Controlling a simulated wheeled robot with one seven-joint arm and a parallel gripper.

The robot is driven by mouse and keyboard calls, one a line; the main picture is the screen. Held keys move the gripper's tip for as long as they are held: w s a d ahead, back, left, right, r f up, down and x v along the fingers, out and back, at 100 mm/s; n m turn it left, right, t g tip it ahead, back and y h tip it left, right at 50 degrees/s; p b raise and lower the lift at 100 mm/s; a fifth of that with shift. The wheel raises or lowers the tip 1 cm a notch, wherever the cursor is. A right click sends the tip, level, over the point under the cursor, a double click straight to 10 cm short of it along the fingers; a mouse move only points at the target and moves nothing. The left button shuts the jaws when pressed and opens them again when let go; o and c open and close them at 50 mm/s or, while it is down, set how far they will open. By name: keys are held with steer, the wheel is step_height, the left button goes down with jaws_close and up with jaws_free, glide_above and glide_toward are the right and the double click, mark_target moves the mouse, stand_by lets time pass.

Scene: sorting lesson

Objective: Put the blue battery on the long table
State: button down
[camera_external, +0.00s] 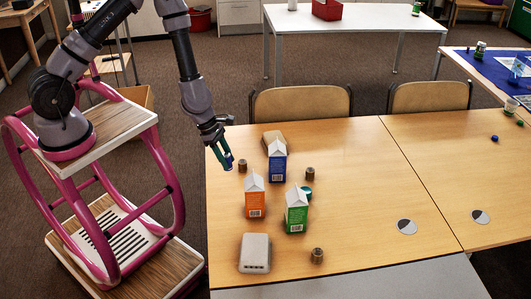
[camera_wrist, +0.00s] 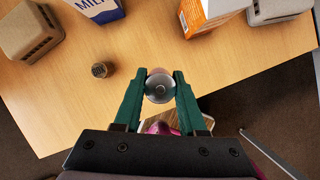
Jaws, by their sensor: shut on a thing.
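My gripper (camera_external: 226,157) is shut on a small blue battery (camera_external: 228,163) and holds it above the left edge of the long wooden table (camera_external: 345,160). In the wrist view the battery (camera_wrist: 159,86) is seen end-on as a round silvery end between the green fingertips (camera_wrist: 160,88). Most of its side is hidden there. The near table edge and the floor lie just below it in that view.
Blue (camera_external: 277,160), orange (camera_external: 255,197) and green (camera_external: 297,210) cartons stand on the table. A tan block (camera_external: 273,138), a pale block (camera_external: 255,253) and small brown cylinders (camera_external: 317,256) are near them. The table's middle is clear. A white table (camera_external: 350,20) stands behind.

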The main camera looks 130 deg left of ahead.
steer(key=w+d+r+m+g+h, duration=0.1)
steer(key=w+d+r+m+h, duration=0.15)
steer(key=w+d+m, duration=0.6)
steer(key=w+d+r+m+g+h, duration=0.15)
steer(key=w+d+m+h, duration=0.3)
steer(key=d+m, duration=0.65)
steer(key=w+d+r+m+g+y, duration=0.1)
steer(key=d+r+m+g+y, duration=0.1)
steer(key=d+m, duration=0.6)
steer(key=w+d+r+m+g+y, duration=0.1)
steer(key=d+r+m+g+y, duration=0.1)
steer(key=d+m, duration=0.6)
steer(key=r+m+g, duration=0.1)
steer(key=m+g, duration=0.1)
steer(key=m, duration=0.2)
steer(key=shift+d+r+y, duration=0.25)
steer(key=shift+d+y, duration=0.1)
steer(key=shift+y, duration=0.05)
steer(key=shift+r, duration=0.1)
